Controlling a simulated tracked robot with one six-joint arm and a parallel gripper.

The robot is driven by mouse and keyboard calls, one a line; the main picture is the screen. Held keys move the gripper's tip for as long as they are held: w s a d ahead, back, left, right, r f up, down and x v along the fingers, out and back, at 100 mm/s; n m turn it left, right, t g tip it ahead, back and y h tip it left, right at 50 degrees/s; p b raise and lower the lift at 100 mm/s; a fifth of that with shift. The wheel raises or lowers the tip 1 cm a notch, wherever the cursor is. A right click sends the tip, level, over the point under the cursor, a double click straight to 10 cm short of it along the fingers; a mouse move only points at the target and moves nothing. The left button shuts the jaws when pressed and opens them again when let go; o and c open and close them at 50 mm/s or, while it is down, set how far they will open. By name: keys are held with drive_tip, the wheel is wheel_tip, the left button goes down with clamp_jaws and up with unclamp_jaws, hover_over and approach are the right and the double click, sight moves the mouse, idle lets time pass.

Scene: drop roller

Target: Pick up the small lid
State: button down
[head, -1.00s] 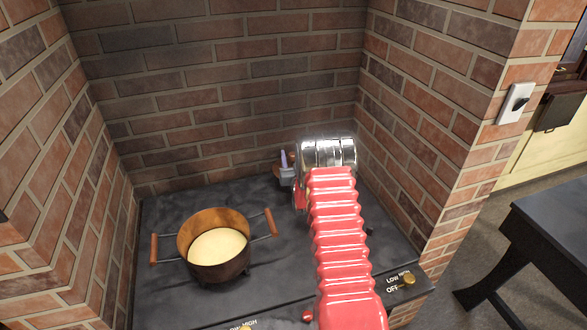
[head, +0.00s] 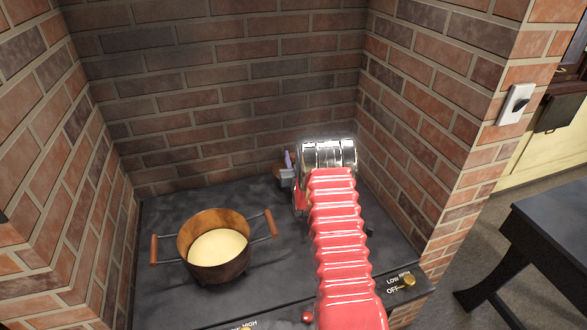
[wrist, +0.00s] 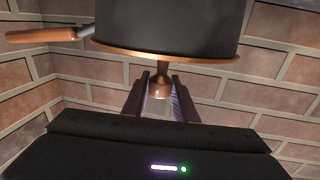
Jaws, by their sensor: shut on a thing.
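The small lid (wrist: 158,92) shows in the wrist view as a copper-brown rim and knob against a dark round pot (wrist: 168,25). The lid's rim meets the pot's edge; I see no clear gap between them. My gripper (wrist: 160,80) has one finger on each side of the knob and is shut on it. In the head view my gripper (head: 287,170) is at the back of the stove, partly hidden by my red arm. The lid and its pot are mostly hidden there.
An open copper pot (head: 213,218) with pale contents and two side handles stands on the dark stove top (head: 160,290), left of my arm. Brick walls (head: 225,90) close off the back and both sides. A brass knob (head: 410,279) is at the front right.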

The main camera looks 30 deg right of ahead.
sight(293, 155)
wheel_tip(293, 155, up, 10)
idle(0.7)
idle(0.4)
